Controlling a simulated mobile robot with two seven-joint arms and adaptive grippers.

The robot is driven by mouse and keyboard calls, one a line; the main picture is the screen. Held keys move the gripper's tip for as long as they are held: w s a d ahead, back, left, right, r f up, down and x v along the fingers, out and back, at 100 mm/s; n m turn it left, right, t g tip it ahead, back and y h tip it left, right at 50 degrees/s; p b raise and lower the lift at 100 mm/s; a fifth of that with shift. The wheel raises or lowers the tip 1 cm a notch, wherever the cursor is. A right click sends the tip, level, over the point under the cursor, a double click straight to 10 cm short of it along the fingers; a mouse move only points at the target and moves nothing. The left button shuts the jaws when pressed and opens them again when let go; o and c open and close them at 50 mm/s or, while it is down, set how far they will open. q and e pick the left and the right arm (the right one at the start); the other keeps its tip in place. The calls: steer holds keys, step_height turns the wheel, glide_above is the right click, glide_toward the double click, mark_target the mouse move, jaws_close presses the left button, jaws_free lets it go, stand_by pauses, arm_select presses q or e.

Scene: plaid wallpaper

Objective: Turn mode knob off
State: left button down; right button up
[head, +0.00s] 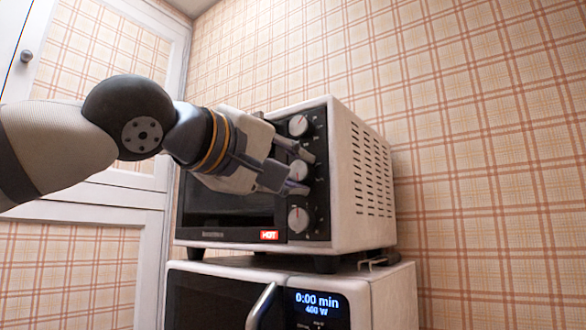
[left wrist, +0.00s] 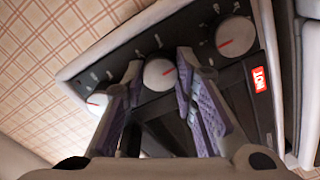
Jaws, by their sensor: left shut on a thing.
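The toaster oven (head: 345,180) has a black control panel with a column of three silver knobs. The top knob (head: 299,125), middle knob (head: 297,171) and bottom knob (head: 298,220) show in the head view; I cannot read which is the mode knob. My left gripper (head: 304,170) is at the middle knob, one finger on each side. In the left wrist view the gripper (left wrist: 160,62) is shut on the middle knob (left wrist: 158,76), whose red mark shows between the fingers. The top knob (left wrist: 97,102) is partly behind a finger; the bottom knob (left wrist: 235,37) is clear.
The oven stands on a microwave (head: 375,295) with a lit display (head: 317,303) and a handle (head: 262,305). A red HOT sign (head: 269,235) is on the oven's lower front. White cabinet doors (head: 100,200) are at left. Open room lies right of the oven, before the plaid wall.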

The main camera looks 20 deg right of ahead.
arm_select(q)
steer(key=n, duration=0.8)
steer(key=shift+n, duration=0.3)
steer(key=n, duration=0.4)
steer(key=shift+f+n, duration=0.1)
steer(key=shift+n, duration=0.2)
steer(key=n, duration=0.4)
steer(key=shift+n, duration=0.3)
steer(key=n, duration=0.4)
steer(key=shift+n, duration=0.3)
steer(key=n, duration=0.4)
steer(key=shift+s, duration=0.1)
steer(key=n, duration=0.4)
steer(key=shift+n, duration=2.3)
